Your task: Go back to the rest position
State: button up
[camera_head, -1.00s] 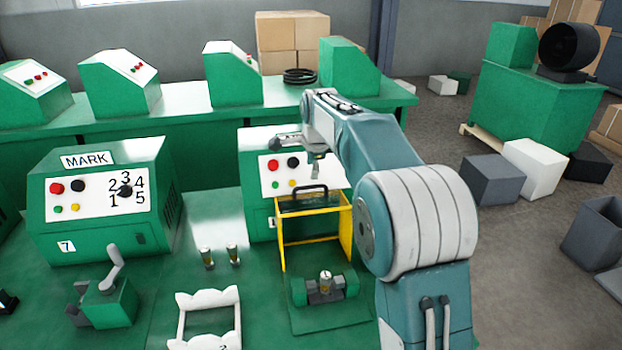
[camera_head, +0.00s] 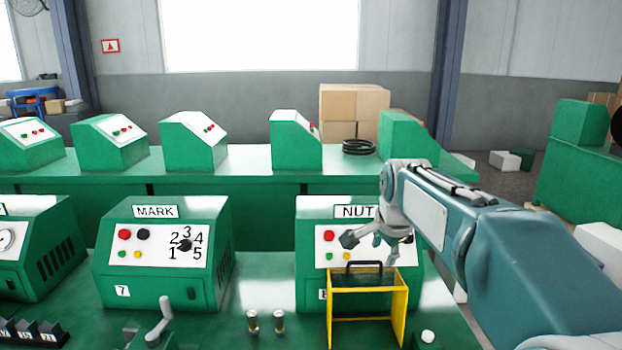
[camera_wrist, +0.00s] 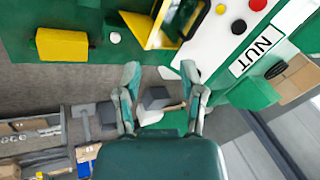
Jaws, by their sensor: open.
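My gripper (camera_head: 370,244) is in front of the panel of the green NUT machine (camera_head: 316,212), above the yellow frame with a black handle (camera_head: 403,302). In the wrist view my gripper (camera_wrist: 160,82) shows two fingers spread apart with nothing between them. The NUT label (camera_wrist: 254,52) and its red and black buttons are to the right of the fingers there. My arm covers part of the machine's right side in the head view.
The MARK machine (camera_head: 158,258) stands to the left on the green bench. Two small metal cylinders (camera_head: 266,321) stand left of the yellow frame, and a lever (camera_head: 160,322) is further left. A back bench (camera_head: 235,182) carries more green consoles and cardboard boxes stand behind it.

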jog(key=s+f+n, duration=0.3)
jog(key=s+n, duration=0.3)
jog(key=s, duration=0.8)
jog(key=s+f+n, duration=0.4)
jog(key=s+n, duration=0.2)
jog(key=s, duration=0.8)
jog(key=shift+s+n+t, duration=0.3)
jog(key=shift+n+t, duration=0.1)
